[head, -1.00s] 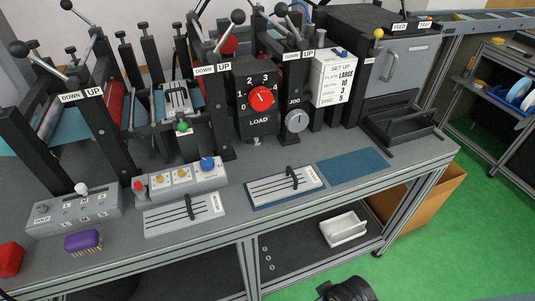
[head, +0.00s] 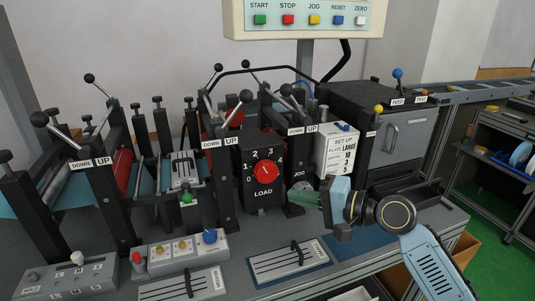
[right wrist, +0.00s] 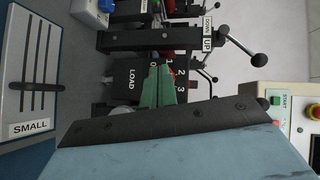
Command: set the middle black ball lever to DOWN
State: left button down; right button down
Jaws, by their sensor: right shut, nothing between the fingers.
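The middle black ball lever (head: 246,97) stands on the post left of the red LOAD dial, above a DOWN/UP label (head: 222,144). Its ball leans right, toward the UP side. In the right wrist view, turned sideways, its ball (right wrist: 261,60) shows beside the UP plate (right wrist: 208,44). My right gripper (head: 303,198) is shut and empty, in front of the JOG dial, right of and below the lever, not touching it. Its green fingers (right wrist: 157,85) overlap the LOAD box in the right wrist view. My left gripper is out of view.
The left ball lever (head: 39,119) leans left. The right ball lever (head: 286,90) stands beyond the LOAD box (head: 264,172). A button panel (head: 305,20) hangs above at the back.

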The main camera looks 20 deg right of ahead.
jog(key=w+d+r+m+t+y, duration=0.1)
jog(key=w+d+r+m+t, duration=0.15)
jog(key=r, duration=0.45)
jog(key=w+d+r+m+t+y, duration=0.1)
jog(key=w+d+r+m, duration=0.2)
jog(key=r, duration=0.4)
jog(key=s+a+r+p+x, duration=0.1)
jog(key=p+x, duration=0.2)
jog(key=x, duration=0.8)
jog(key=shift+a, duration=0.5)
jog(key=shift+s+a+r+p, duration=0.1)
jog(key=shift+r+p, duration=0.05)
jog(key=shift+p, duration=0.2)
